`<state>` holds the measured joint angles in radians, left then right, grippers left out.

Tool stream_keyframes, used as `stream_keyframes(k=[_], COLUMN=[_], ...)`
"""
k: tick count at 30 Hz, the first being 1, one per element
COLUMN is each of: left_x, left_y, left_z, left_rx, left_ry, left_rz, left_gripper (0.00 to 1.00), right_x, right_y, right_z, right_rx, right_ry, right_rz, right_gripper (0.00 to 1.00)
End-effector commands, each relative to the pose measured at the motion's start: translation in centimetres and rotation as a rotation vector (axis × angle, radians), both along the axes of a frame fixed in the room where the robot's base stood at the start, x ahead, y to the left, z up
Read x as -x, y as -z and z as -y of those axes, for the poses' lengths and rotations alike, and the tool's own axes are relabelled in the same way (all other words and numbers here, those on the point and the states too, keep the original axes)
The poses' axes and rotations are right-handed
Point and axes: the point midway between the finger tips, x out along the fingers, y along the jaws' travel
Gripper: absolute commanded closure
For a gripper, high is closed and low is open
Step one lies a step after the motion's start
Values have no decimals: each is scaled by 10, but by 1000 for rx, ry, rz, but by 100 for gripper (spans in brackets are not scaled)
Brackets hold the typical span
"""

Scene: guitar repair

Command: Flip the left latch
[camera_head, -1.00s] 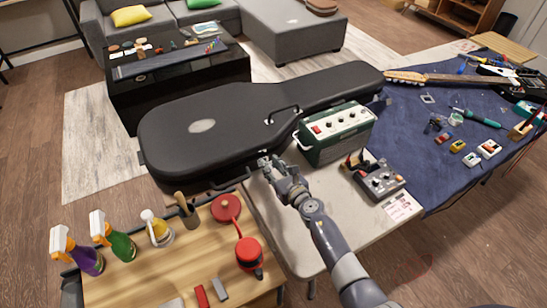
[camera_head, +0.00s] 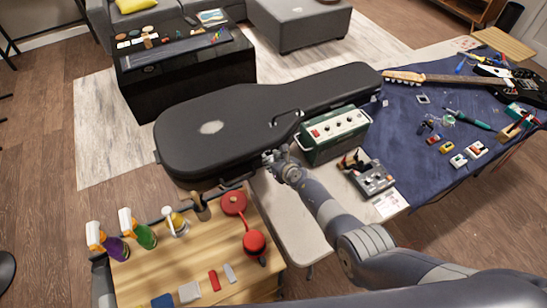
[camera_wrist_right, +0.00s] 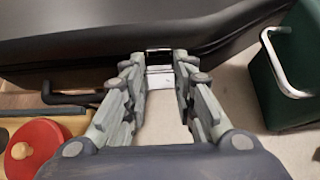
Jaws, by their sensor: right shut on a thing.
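The black guitar case (camera_head: 235,115) lies closed on the pale table, and its front side fills the top of the right wrist view (camera_wrist_right: 70,35). A small metal latch (camera_wrist_right: 158,70) on that side sits between the fingertips of my right gripper (camera_wrist_right: 160,72). My left gripper is not in view.
A green amplifier (camera_head: 334,133) stands close to the right of my right gripper, with its metal handle (camera_wrist_right: 283,62) nearby. A wooden cart (camera_head: 190,258) with spray bottles and red items is at the front left. The pale table (camera_head: 288,222) is bare below the gripper.

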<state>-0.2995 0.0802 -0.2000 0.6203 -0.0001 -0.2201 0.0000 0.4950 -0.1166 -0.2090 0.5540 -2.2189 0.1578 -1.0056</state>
Motion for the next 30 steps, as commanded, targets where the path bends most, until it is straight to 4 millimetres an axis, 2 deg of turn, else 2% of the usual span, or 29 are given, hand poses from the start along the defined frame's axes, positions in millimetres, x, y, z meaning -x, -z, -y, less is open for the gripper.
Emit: stream_keyframes(k=[18, 19, 21, 30], left_x=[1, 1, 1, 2], left_y=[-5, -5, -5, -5], left_z=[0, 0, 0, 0], left_rx=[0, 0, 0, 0], left_ry=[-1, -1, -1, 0], left_rz=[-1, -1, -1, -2], left_gripper=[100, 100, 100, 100], right_x=[-1, -1, -1, -1], right_y=[0, 0, 0, 0], right_z=[0, 0, 0, 0], right_rx=[8, 8, 8, 7], right_ry=[1, 1, 1, 1], right_rz=[-20, -20, -20, -20], right_gripper=[100, 70, 54, 53])
